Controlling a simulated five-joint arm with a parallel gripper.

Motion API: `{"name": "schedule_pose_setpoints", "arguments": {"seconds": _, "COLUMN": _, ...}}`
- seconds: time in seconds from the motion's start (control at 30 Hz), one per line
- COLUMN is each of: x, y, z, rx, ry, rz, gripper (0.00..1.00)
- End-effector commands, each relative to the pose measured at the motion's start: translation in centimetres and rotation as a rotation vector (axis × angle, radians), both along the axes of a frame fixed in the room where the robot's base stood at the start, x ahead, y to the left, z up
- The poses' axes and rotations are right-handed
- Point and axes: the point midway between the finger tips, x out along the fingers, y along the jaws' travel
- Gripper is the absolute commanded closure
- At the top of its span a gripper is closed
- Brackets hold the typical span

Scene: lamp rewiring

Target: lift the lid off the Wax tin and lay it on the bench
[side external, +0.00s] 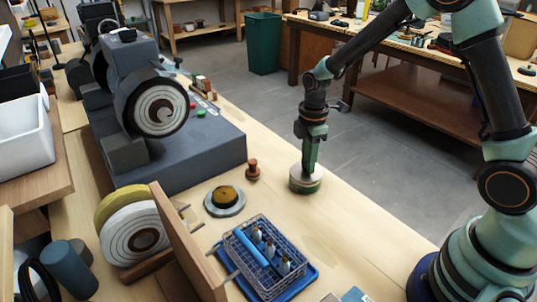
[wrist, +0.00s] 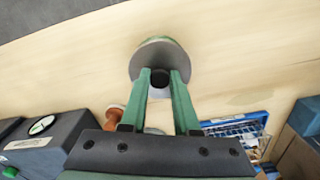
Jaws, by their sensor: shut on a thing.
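A low round green tin (side external: 306,187) stands on the wooden bench under my gripper; I take it for the Wax tin, though no label can be read. Its grey disc lid (side external: 297,173) covers the top and also shows in the wrist view (wrist: 142,66). My gripper (side external: 308,168) points straight down over the lid. In the wrist view its two green fingers (wrist: 160,78) are closed on the lid's dark central knob (wrist: 160,78). Only a green edge of the tin (wrist: 158,41) shows past the lid there. I cannot tell whether a gap separates lid and tin.
A small brown knobbed piece (side external: 252,170) and a grey disc with an amber-dark centre (side external: 225,198) lie left of the tin. A blue wire basket with small bottles (side external: 265,250) stands in front. A large grey grinding machine (side external: 150,110) is behind left. Bare bench (side external: 355,225) lies right of the basket.

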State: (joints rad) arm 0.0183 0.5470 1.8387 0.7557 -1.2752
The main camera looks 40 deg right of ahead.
Motion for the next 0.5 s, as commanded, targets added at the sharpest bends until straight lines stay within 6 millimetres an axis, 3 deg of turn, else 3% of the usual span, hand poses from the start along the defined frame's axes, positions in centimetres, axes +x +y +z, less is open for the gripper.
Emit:
{"name": "schedule_pose_setpoints", "arguments": {"seconds": 0.17, "x": 0.1, "y": 0.0, "z": 2.3, "rx": 0.000, "ry": -0.005, "rz": 0.000, "gripper": 1.00}}
{"name": "schedule_pose_setpoints", "arguments": {"seconds": 0.5, "x": 0.1, "y": 0.0, "z": 11.5, "rx": 0.000, "ry": -0.009, "rz": 0.000, "gripper": 1.00}}
